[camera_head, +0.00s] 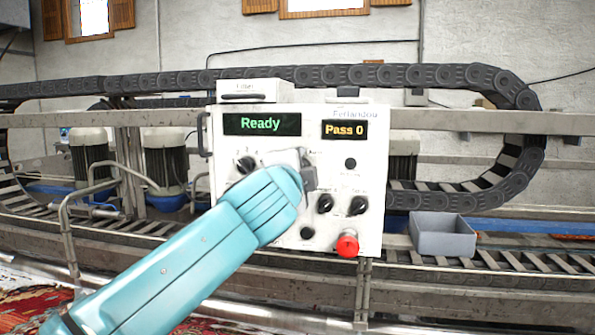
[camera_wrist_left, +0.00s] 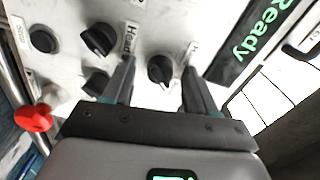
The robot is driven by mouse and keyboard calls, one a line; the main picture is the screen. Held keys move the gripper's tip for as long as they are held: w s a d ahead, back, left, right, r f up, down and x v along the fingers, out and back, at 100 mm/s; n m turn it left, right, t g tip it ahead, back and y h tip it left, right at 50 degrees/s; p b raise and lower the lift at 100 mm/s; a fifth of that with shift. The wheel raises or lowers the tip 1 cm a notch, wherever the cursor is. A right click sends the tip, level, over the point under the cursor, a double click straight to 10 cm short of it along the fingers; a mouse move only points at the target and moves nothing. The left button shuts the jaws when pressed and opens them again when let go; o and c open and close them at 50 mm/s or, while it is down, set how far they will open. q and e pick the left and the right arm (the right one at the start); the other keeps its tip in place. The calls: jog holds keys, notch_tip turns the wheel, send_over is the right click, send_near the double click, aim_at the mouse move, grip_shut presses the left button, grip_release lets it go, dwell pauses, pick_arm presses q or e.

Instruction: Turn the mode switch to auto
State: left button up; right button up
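A white control panel (camera_head: 300,120) carries several black rotary knobs. One knob (camera_head: 245,163) shows left of my left gripper. My left gripper (camera_head: 308,172) is at the middle of the panel in the head view, and its arm covers the lower left of the panel. In the left wrist view my left gripper (camera_wrist_left: 158,70) is open, with a black knob (camera_wrist_left: 160,69) between its two fingers. Contact with the knob cannot be made out. The labels are too small or cut off to tell which knob is the mode switch. My right gripper is not in view.
A red push button (camera_head: 347,243) sticks out at the lower right of the panel. The displays read Ready (camera_head: 261,124) and Pass 0 (camera_head: 345,130). Two more knobs (camera_head: 341,204) sit above the button. A grey bin (camera_head: 442,236) stands right of the panel.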

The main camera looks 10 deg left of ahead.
pick_arm(q)
jog(key=s+b, duration=0.7)
jog(key=s, duration=0.9)
jog(key=shift+s+b, duration=0.2)
jog(key=shift+b, duration=0.15)
jog(key=shift+w, duration=0.1)
